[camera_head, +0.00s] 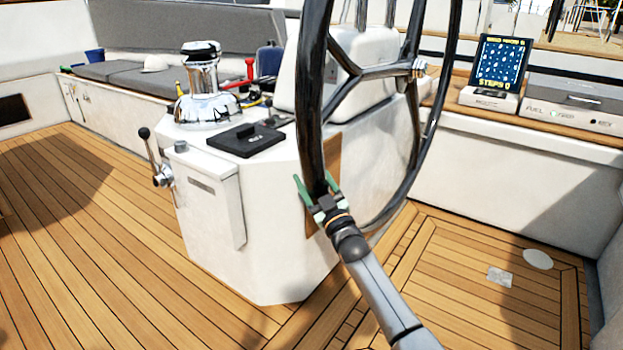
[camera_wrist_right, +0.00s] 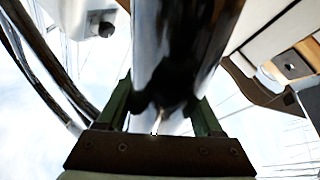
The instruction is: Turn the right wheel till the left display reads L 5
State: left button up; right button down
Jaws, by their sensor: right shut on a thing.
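The steering wheel (camera_head: 311,90) is large, with a glossy black rim and dark spokes, and stands upright in front of a white pedestal. My right gripper (camera_head: 314,187) has its green fingers shut on the lower near part of the rim. In the right wrist view the dark rim (camera_wrist_right: 180,45) runs between the two fingers (camera_wrist_right: 163,112). I cannot make out a display with an L reading in either view. My left gripper is not in view.
A blue game screen (camera_head: 502,62) reading "STEPS 0" stands on the right bench. The white console (camera_head: 270,225) carries a chrome winch (camera_head: 200,85), a black box (camera_head: 246,140) and a side lever (camera_head: 152,155). Wooden deck (camera_head: 85,240) is clear at left.

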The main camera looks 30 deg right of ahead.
jog(key=shift+a, duration=0.2)
jog(key=shift+c, duration=0.5)
grip_release()
jog(key=shift+d, duration=0.1)
jog(key=shift+s+f+p, duration=0.2)
jog(key=shift+s+p, duration=0.1)
jog(key=shift+s, duration=0.15)
jog(key=p+v, duration=0.3)
jog(key=v, duration=0.8)
jog(key=shift+s, duration=0.25)
jog(key=shift+f, duration=0.1)
